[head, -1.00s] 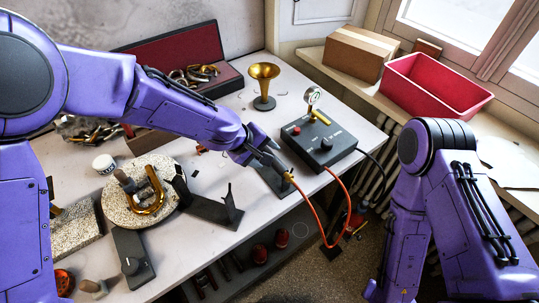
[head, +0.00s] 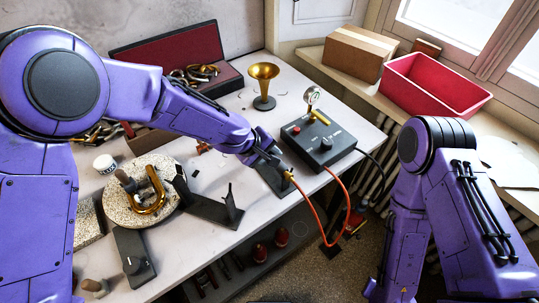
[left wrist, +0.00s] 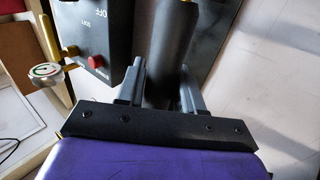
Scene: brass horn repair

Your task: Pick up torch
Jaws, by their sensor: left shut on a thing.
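My left gripper (head: 274,163) is at the back right part of the white bench, just in front of the black control box. In the left wrist view its two grey fingers (left wrist: 160,88) stand on either side of the torch's dark cylindrical handle (left wrist: 168,45) and are shut on it. In the head view the gripper mostly hides the torch; a small brass fitting (head: 288,175) shows at its end, where the orange hose (head: 318,216) begins. I cannot tell whether the torch is clear of its black stand (head: 272,183). My right gripper is out of view.
The control box (head: 317,142) with gauge stands close behind the left gripper. A brass bell (head: 264,82) stands further back. A round stone plate (head: 118,212) with a brass U-tube (head: 151,196) and a black bracket (head: 212,209) lie to the left. The hose loops over the bench's front edge.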

